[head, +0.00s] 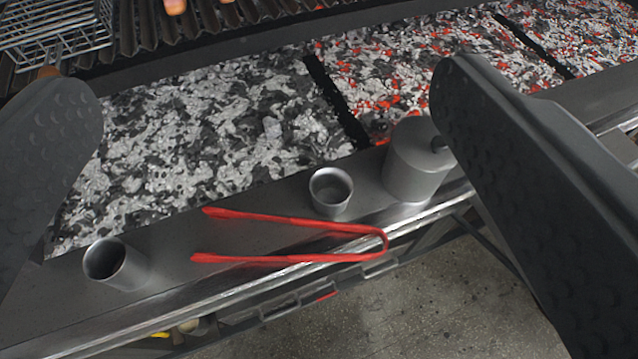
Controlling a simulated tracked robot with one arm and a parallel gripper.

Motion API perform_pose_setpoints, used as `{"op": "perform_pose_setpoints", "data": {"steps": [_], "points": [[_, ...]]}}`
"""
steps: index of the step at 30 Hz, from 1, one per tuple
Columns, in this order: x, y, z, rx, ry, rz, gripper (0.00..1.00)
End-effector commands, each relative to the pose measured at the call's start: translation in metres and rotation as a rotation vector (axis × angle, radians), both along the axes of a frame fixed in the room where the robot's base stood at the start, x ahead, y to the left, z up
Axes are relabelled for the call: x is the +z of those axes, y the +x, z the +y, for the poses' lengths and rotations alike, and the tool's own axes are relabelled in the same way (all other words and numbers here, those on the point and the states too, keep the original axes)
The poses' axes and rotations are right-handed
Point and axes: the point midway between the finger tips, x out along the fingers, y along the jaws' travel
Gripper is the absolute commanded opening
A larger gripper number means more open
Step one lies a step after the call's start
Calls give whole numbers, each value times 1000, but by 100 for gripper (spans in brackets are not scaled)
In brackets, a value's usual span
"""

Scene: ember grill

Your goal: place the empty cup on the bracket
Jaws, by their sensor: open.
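Two metal cups stand on the grey front ledge of the grill. The left cup (118,264) is tall and tilts in the view; its inside looks dark, with no contents visible. The middle cup (331,191) is shorter, and a grey surface shows inside it, so I cannot tell whether it is empty. I cannot clearly make out the bracket; small metal brackets (380,268) show along the ledge's front rail. My gripper (268,88) is open, with its dark fingers far apart at the left and right. Nothing is between the pads, and both cups are beyond them.
Red tongs (290,221) lie on the ledge (185,240) between the cups. A grey metal canister (412,165) stands right of the middle cup. Ashy coals (210,130) lie behind, with glowing embers (400,70) at right. A wire basket (55,35) sits on the grate. Floor shows below.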

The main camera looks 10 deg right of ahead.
Motion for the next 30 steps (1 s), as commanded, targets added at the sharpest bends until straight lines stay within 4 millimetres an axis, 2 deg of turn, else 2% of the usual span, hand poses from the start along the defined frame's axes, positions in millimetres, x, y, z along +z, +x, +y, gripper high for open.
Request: {"op": "perform_pose_setpoints", "data": {"steps": [1, 5, 6, 11, 15, 18, 21, 30], "points": [[-33, 17, -2, -8, 4, 21, 86], [-106, 47, -8, -26, 10, 31, 86], [-130, 53, -10, -32, 10, 35, 86], [-218, 62, -21, -59, 7, 47, 86], [-278, 56, -30, -76, -1, 53, 86], [-306, 48, -36, -86, -8, 54, 86], [-321, 43, -38, -90, -12, 53, 86], [-325, 49, -40, -90, -13, 51, 86]]}}
